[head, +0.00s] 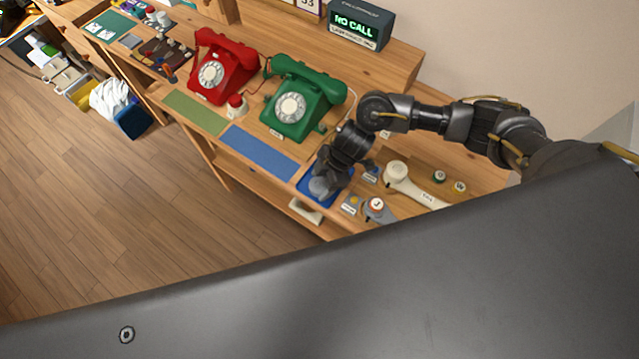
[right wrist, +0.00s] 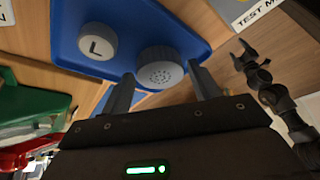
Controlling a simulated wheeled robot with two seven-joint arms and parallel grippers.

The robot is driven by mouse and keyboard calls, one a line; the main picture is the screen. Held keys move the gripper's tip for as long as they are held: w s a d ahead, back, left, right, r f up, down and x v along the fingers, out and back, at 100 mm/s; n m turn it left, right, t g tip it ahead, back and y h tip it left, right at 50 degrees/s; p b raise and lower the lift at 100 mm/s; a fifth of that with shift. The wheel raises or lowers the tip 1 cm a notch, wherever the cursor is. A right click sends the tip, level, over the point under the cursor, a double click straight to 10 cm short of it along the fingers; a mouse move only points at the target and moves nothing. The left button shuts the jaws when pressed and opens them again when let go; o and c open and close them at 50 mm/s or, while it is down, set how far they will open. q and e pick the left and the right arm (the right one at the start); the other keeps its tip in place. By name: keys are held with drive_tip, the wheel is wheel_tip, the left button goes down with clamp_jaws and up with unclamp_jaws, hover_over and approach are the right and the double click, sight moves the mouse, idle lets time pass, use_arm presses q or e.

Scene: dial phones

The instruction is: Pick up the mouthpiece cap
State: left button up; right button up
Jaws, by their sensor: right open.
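The mouthpiece cap, a round grey cap with small holes (right wrist: 160,68), sits on a blue tray (right wrist: 192,22) in the right wrist view. My right gripper (right wrist: 163,88) is open, its two fingers pointing at the cap, one toward each side. I cannot tell whether they touch it. In the head view my right gripper (head: 322,184) is over the blue tray and hides most of it. A grey round piece marked L (right wrist: 98,41) sits beside the cap on the tray. A dark jointed claw (right wrist: 258,72), apparently my left gripper, shows small at the right of the wrist view.
A green phone (head: 300,95) and a red phone (head: 221,66) stand left of my right arm. A cream handset (head: 412,185) lies right of the tray. A blue mat (head: 260,152) and a green mat (head: 195,112) lie along the front edge.

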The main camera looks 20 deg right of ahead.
drive_tip(key=c, duration=0.6)
drive_tip(key=shift+r, duration=0.1)
drive_tip(key=shift+c, duration=0.2)
